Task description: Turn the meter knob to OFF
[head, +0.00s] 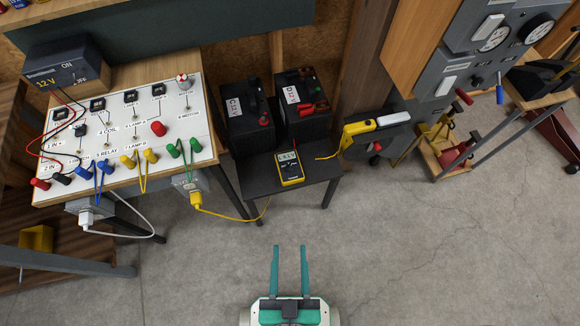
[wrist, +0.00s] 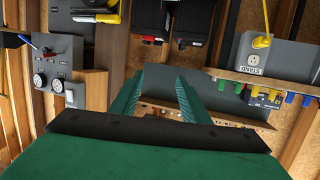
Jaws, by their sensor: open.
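The yellow and dark multimeter (head: 289,168) lies on a small dark table (head: 318,190) in the head view. Its display is lit, and its dark round knob sits below the display. The knob's setting is too small to read. My gripper (head: 290,250) is teal, open and empty, over the floor below the table and apart from the meter. In the wrist view my gripper (wrist: 160,82) also shows open, with nothing between its fingers. I cannot make out the meter's face or knob in the wrist view.
Two dark batteries (head: 246,128) stand behind the meter. A yellow and black tool (head: 372,127) is to its right. A labelled white panel (head: 115,110) with coloured leads stands on the left bench. A yellow cord (head: 238,217) hangs beside the small table. The concrete floor (head: 400,255) is clear.

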